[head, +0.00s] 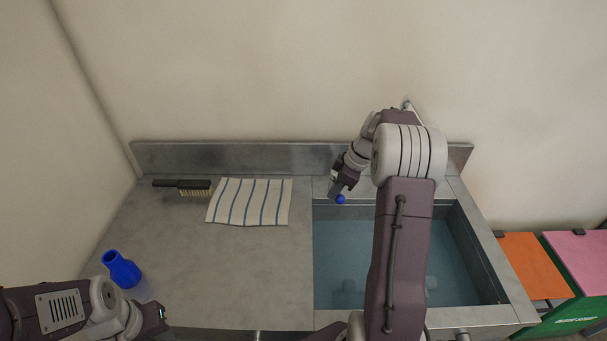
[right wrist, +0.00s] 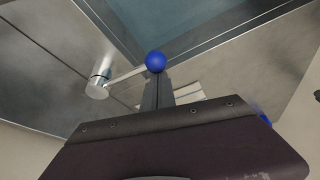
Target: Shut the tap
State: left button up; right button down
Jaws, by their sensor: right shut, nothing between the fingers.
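The tap lever shows in the right wrist view as a thin metal arm (right wrist: 126,75) running from a round metal base (right wrist: 98,87) to a blue ball knob (right wrist: 155,61). In the head view the blue knob (head: 340,200) is at the sink's back left corner. My right gripper (head: 336,190) is shut and empty, its tips right at the knob; I cannot tell if they touch. The tap's spout and any running water are hidden or not clear behind my right arm. My left gripper (head: 160,314) is low at the left, its jaws unclear.
The sink basin (head: 470,255) looks bluish inside, partly behind my right arm. On the counter (head: 255,275) are a brush (head: 183,185), a striped cloth (head: 250,201) and a blue bottle-shaped object (head: 121,269). Orange (head: 532,265) and pink (head: 580,247) lidded bins stand at the right.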

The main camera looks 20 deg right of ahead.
notch_tip(320, 180, up, 10)
jog(key=p, duration=0.1)
jog(key=shift+w+a+p, duration=0.15)
jog(key=shift+p, duration=0.2)
dwell(0.4)
